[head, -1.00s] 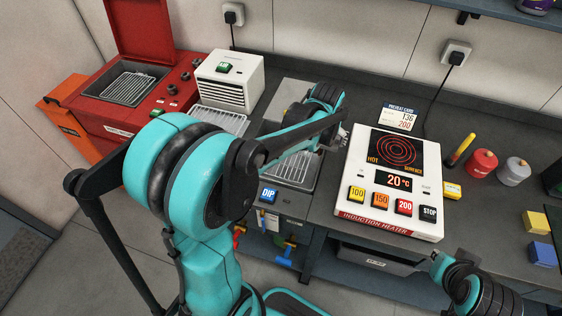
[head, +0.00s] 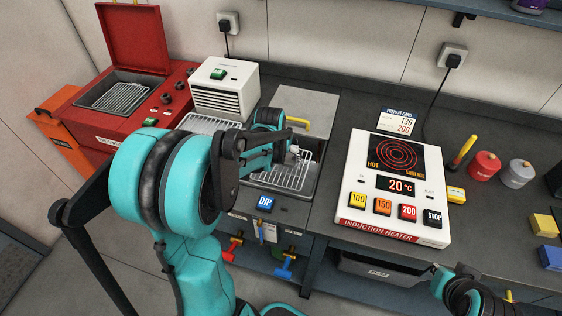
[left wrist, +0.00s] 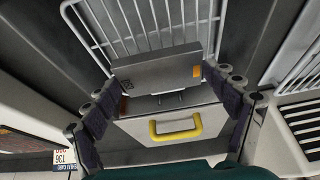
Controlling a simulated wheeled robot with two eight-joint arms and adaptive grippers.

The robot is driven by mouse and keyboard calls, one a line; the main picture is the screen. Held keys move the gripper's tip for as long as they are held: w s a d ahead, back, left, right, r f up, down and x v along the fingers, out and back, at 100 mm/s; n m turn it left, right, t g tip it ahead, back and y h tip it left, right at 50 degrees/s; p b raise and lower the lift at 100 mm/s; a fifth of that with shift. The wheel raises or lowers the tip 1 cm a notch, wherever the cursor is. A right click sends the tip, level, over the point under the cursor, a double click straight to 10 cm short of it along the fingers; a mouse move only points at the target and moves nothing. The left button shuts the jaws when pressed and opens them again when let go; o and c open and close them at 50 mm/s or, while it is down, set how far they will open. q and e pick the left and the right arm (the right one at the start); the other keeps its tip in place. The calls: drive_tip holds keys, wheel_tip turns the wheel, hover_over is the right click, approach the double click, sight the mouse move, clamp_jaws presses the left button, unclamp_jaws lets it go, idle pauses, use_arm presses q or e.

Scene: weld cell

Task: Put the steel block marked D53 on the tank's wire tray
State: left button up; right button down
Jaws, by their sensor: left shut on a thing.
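My left gripper (left wrist: 163,90) is shut on a grey steel block (left wrist: 160,72), held between its two finger pads. In the head view my left gripper (head: 296,157) is over the open tank beside the blue DIP button, and the block is mostly hidden by the arm. The tank's wire tray (head: 290,180) shows below it, and also in the left wrist view (left wrist: 140,22) beyond the block. I cannot tell whether the block touches the tray. My right gripper is out of view.
A lid with a yellow handle (head: 297,122) is at the tank's back. The induction heater (head: 350,195) reads 20 °C, right of the tank. A white vented box (head: 224,90) and another wire rack (head: 205,124) are left. A red tank (head: 165,75) with its own rack stands farther left.

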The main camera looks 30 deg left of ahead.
sight(281, 159)
use_arm(q)
wheel_tip(281, 159, down, 3)
drive_tip(key=shift+f+b, duration=0.1)
drive_tip(key=shift+b, duration=0.4)
drive_tip(key=shift+r, duration=0.2)
drive_tip(key=shift+f, duration=0.1)
drive_tip(key=o, duration=1.7)
drive_tip(key=shift+f, duration=0.1)
